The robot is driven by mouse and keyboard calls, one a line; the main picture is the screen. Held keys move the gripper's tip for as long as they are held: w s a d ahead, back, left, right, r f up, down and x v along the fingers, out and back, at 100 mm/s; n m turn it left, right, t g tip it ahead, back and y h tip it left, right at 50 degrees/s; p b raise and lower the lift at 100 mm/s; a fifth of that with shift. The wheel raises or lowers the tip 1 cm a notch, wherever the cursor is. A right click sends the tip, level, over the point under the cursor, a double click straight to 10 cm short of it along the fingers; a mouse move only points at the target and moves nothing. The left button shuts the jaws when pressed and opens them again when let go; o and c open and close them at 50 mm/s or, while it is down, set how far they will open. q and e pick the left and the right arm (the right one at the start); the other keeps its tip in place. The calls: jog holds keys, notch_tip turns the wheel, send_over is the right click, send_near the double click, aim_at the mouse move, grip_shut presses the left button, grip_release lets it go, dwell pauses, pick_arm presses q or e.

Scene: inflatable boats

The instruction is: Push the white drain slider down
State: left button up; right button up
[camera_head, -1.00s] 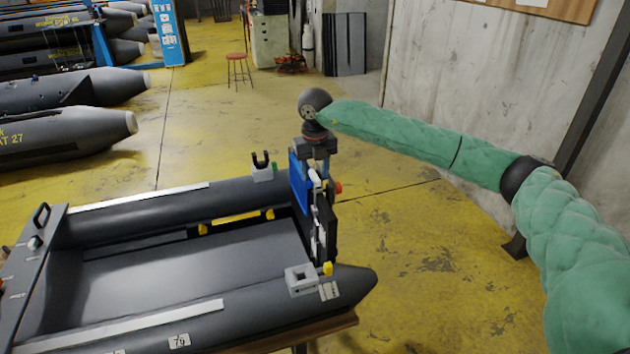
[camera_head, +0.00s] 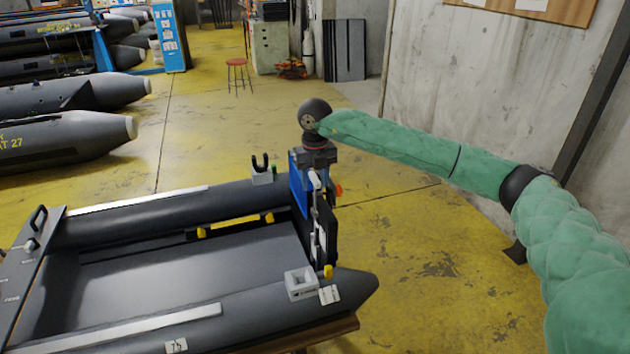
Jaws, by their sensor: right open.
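The grey inflatable boat (camera_head: 345,285) stands at the lower left with a dark transom board (camera_head: 331,228) at its right end. My right gripper (camera_head: 315,166) points down at the top of the transom, beside the blue panel (camera_head: 299,187). Its fingers are open, and their tips are partly hidden against the transom. I cannot tell whether they touch it. My left gripper is not in view.
The boat rests on a wooden stand (camera_head: 335,328). More boats (camera_head: 65,140) lie at the far left. The yellow floor to the right is clear up to the concrete wall.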

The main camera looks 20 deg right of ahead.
grip_shut()
jog(key=shift+f, duration=0.2)
jog(key=b, duration=0.3)
send_over(315, 210)
jog(key=shift+w+d+f, duration=0.1)
jog(key=shift+w+f, duration=0.05)
jog(key=shift+f, duration=0.95)
jog(key=shift+w+f, duration=0.1)
jog(key=shift+f, duration=1)
grip_release()
jog(key=shift+d, duration=0.1)
jog(key=shift+r, duration=0.15)
